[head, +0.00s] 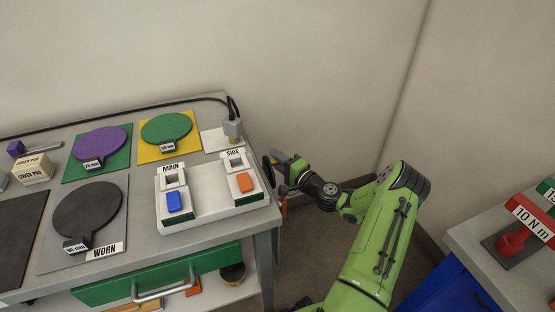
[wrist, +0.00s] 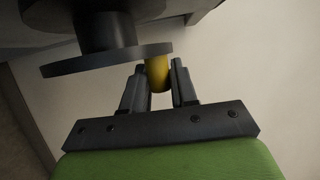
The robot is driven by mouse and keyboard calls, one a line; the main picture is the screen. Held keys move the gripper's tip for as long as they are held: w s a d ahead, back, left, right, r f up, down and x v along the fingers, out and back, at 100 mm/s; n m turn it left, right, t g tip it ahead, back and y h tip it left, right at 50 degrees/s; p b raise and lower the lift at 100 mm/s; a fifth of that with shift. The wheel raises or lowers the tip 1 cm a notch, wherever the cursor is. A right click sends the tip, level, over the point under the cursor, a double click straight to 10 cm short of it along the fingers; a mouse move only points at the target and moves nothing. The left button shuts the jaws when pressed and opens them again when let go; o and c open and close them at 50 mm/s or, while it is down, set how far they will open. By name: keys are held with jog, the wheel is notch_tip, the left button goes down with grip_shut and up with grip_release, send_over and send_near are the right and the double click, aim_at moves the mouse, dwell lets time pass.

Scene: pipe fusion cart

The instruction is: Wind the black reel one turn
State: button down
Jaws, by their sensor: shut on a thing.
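The black reel (wrist: 100,62) is mounted on the side of the cart, and its round disc and thick hub show in the wrist view. In the head view a dark sliver of the reel (head: 267,165) shows at the cart's right edge. A yellow handle (wrist: 157,72) stands out from the rim of the disc. My gripper (wrist: 158,82) has one finger on each side of the handle and is shut on it. In the head view my gripper (head: 277,163) is beside the cart's right edge, partly hidden by my wrist.
The cart (head: 135,240) carries a white MAIN/SIDE switch panel (head: 212,206), paddle-shaped plates and a grey plug (head: 233,128) with a black cable. A green drawer (head: 160,273) is below. A second table (head: 485,245) stands at right. Open floor lies between.

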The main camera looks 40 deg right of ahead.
jog(key=shift+r+p, duration=0.1)
jog(key=shift+p, duration=0.2)
jog(key=shift+w+r+g+p, duration=0.2)
jog(key=shift+g+p, duration=0.4)
jog(key=shift+p, duration=0.55)
jog(key=shift+w+d+f+m+g+y+p, duration=0.15)
jog(key=shift+w+f+m+g+p, duration=0.45)
jog(key=shift+g+p, duration=1.1)
jog(key=shift+w+d+f+m+g+y+p, duration=0.2)
jog(key=shift+f+m+g+p, duration=0.55)
jog(key=shift+g, duration=1.9)
jog(key=shift+w+f+m+g+y+p, duration=0.15)
jog(key=shift+w+f+m+g+p, duration=0.5)
jog(key=shift+g+p, duration=1.05)
jog(key=shift+s+f+g+b, duration=0.15)
jog(key=shift+g+b, duration=0.3)
jog(key=shift+b, duration=0.1)
